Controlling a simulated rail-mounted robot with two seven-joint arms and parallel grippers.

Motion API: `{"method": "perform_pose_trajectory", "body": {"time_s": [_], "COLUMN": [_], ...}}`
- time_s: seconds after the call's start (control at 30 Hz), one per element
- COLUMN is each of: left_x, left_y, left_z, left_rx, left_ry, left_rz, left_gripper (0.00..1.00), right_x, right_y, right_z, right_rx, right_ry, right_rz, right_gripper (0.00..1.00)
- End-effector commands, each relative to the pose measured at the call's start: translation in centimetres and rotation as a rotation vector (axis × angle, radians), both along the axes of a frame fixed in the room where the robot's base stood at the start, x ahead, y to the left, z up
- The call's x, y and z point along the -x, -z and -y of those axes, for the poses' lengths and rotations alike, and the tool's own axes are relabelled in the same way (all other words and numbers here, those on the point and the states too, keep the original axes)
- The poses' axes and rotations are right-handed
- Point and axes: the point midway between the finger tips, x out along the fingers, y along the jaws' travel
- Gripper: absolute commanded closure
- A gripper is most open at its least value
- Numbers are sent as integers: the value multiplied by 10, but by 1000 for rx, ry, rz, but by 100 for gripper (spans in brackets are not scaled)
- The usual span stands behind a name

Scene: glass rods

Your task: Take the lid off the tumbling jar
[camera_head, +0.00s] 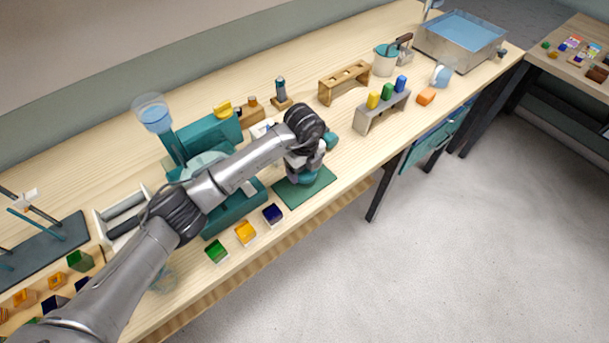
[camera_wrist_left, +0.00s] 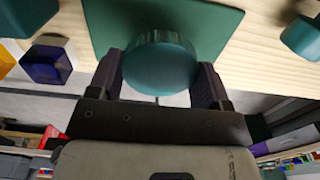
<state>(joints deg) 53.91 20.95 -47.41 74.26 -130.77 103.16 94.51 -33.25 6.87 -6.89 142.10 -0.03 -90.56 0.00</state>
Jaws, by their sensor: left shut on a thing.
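A round teal lid (camera_wrist_left: 160,65) with a ribbed edge is between the two fingers of my left gripper (camera_wrist_left: 160,88) in the left wrist view. The fingers touch its sides, so the gripper is shut on it. The lid is above the green mat (camera_wrist_left: 98,22). In the head view my left gripper (camera_head: 306,168) is low over the same mat (camera_head: 318,191). My wrist hides most of what it holds, and the jar body under the lid cannot be made out. My right gripper is not in view.
A teal rounded object (camera_head: 331,140) stands just behind my gripper. Green (camera_head: 216,251), yellow (camera_head: 245,233) and dark blue (camera_head: 272,214) blocks line the front edge. A teal machine (camera_head: 212,132) is at left, and a grey rack (camera_head: 380,113) with coloured pieces is at right.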

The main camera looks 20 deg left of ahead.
Motion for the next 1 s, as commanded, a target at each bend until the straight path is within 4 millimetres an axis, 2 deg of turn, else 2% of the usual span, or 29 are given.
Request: {"method": "perform_pose_trajectory", "body": {"time_s": [0.3, 0.77, 0.8, 1.0], "left_x": [1, 0, 0, 0], "left_y": [36, 43, 42, 42], "left_z": [0, 0, 0, 0], "left_rx": [0, 0, 0, 0], "left_ry": [0, 0, 0, 0], "left_rz": [-2, 0, 0, 0], "left_gripper": [56, 56, 24, 5], "right_x": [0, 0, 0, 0], "right_y": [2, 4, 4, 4], "right_z": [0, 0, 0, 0], "right_rx": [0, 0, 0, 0], "right_ry": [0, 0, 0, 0], "right_rz": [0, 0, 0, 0], "right_gripper": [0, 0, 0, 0]}}
